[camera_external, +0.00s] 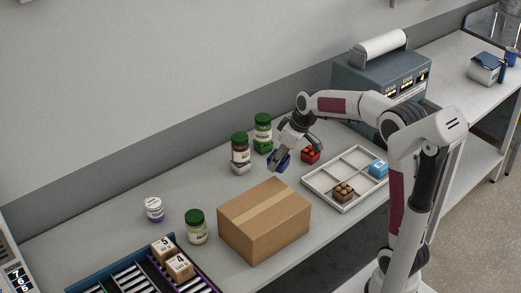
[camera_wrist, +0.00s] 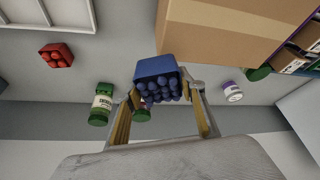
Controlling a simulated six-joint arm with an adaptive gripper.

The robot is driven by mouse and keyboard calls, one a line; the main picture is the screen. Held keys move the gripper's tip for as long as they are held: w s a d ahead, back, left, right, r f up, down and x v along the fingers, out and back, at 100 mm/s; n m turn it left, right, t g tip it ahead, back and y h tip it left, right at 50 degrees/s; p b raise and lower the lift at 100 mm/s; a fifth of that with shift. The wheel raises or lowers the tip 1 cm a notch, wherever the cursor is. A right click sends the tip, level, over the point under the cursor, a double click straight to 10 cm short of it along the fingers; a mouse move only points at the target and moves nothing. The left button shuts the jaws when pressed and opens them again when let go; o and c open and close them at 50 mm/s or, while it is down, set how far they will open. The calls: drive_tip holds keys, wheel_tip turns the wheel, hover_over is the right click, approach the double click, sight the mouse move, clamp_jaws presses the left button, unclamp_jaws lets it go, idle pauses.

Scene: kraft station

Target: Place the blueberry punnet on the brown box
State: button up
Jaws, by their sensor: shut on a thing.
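The blueberry punnet (camera_wrist: 157,82) is a small dark-blue tub with round blue berries, in the middle of the wrist view. My gripper (camera_wrist: 160,103) is shut on it, one finger at each side. In the external view the punnet (camera_external: 280,162) hangs tilted from my gripper (camera_external: 283,150), above the table and behind the brown box. The brown box (camera_external: 262,228) is a closed carton with a pale tape strip, standing on the table. Its top is bare. In the wrist view the brown box (camera_wrist: 215,35) is at the upper right, beside the punnet.
A white divided tray (camera_external: 322,183) holds a brown punnet (camera_external: 343,192) and a blue one (camera_external: 378,169). Green-lidded jars (camera_external: 240,155) stand left of my gripper; another jar (camera_external: 196,228) and a white tub (camera_external: 153,210) stand left of the box.

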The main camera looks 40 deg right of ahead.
drive_tip(key=a, duration=0.2)
drive_tip(key=s+a+r+n, duration=0.1)
drive_tip(key=a, duration=0.1)
drive_tip(key=s+a+r+n, duration=0.1)
drive_tip(key=a, duration=0.2)
drive_tip(key=shift+r+y, duration=0.25)
drive_tip(key=shift+y, duration=0.15)
wheel_tip(320, 180, up, 2)
drive_tip(key=n, duration=0.2)
hover_over(259, 205)
drive_tip(key=d, duration=0.1)
drive_tip(key=shift+s+f+n+g+y, duration=0.1)
drive_tip(key=shift+s+n+g+y, duration=0.35)
drive_tip(key=shift+s, duration=0.2)
drive_tip(key=shift+f, duration=2.05)
drive_tip(key=shift+f, duration=2)
drive_tip(key=shift+f, duration=0.1)
